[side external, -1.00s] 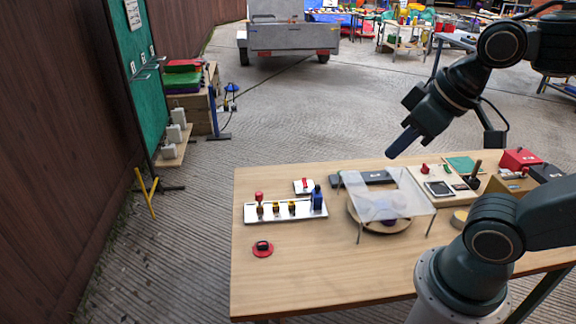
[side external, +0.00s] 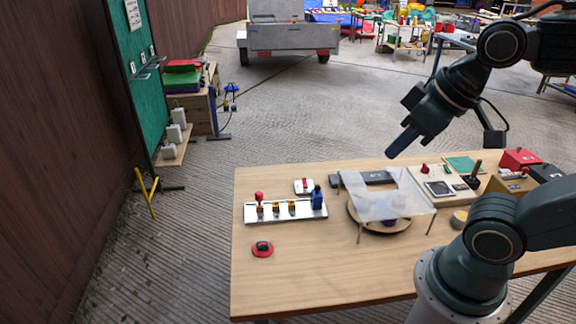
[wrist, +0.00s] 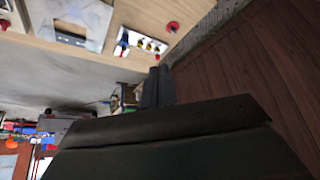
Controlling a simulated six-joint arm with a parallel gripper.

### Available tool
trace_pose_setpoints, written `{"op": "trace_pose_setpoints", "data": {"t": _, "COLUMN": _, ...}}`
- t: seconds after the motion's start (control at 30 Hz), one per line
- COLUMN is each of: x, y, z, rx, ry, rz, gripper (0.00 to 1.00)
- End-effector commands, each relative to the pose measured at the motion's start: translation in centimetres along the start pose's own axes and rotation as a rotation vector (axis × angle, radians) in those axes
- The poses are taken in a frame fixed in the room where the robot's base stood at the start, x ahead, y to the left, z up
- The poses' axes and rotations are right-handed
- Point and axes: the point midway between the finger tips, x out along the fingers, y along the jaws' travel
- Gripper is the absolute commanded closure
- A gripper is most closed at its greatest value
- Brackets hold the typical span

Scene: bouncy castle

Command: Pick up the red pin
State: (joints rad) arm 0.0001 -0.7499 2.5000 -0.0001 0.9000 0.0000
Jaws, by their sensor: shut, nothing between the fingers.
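A red-topped pin (side external: 259,197) stands upright at the left end of a white tray (side external: 270,216) on the wooden table. Yellow-and-black pieces and a blue block (side external: 317,197) share the tray. My gripper (side external: 391,155) is shut and empty, high above the table's back edge, to the right of the pin and well apart from it. Its fingers (wrist: 156,86) also show in the wrist view. The tray (wrist: 142,42) is small and tilted in that view, and the pin is hard to make out there.
A clear raised panel (side external: 388,190) on thin legs stands over a round wooden disc, right of the tray. A red disc (side external: 262,250) with a black piece lies in front. A box with a joystick (side external: 474,176) and red boxes fill the right side.

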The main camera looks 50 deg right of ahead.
Motion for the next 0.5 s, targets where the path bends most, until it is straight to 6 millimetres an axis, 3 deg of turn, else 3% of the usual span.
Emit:
{"op": "trace_pose_setpoints", "data": {"t": 0.4, "x": 0.00, "y": 0.00, "z": 0.00, "rx": 0.000, "ry": 0.000, "rz": 0.000, "gripper": 1.00}}
{"op": "trace_pose_setpoints", "data": {"t": 0.5, "x": 0.00, "y": 0.00, "z": 0.00, "rx": 0.000, "ry": 0.000, "rz": 0.000, "gripper": 0.82}}
